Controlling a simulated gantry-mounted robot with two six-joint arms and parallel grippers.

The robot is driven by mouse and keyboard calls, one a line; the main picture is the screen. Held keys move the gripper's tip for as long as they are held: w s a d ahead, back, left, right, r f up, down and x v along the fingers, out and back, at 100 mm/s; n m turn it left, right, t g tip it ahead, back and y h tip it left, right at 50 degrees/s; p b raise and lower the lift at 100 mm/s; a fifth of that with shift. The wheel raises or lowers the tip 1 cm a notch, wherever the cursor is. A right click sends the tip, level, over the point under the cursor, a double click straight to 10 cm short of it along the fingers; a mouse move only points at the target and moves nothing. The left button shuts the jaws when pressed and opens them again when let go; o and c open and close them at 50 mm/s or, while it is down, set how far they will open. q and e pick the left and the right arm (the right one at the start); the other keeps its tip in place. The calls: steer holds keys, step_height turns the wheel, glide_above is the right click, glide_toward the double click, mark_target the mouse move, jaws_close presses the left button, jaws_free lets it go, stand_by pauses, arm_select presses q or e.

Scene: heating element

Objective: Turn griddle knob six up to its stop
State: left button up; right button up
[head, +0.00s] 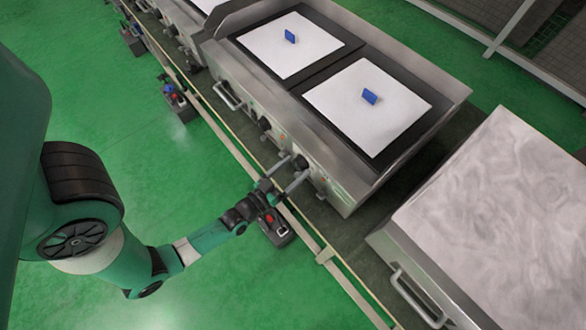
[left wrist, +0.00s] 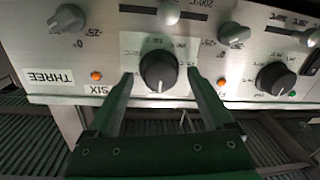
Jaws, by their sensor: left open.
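The griddle (head: 340,175) has a steel front panel with dark knobs, and my left gripper (head: 295,165) reaches it from the left. In the left wrist view, a round black knob (left wrist: 158,68) stands between the open fingers of my left gripper (left wrist: 160,76), with a gap visible on each side. Its pale pointer mark is toward the bottom of the picture. An upside-down label SIX (left wrist: 97,90) is just left of this knob. In the head view the knob is mostly hidden by the fingers. My right gripper is not in view.
Another black knob (left wrist: 275,77) is to the right, and grey knobs (left wrist: 233,35) sit along the panel. White sheets with blue blocks (head: 370,97) lie on the griddle. A steel-topped unit (head: 500,220) stands to the right.

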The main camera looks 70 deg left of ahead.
arm_select(q)
jaws_close()
stand_by(0.3)
steer(key=shift+m, duration=0.3)
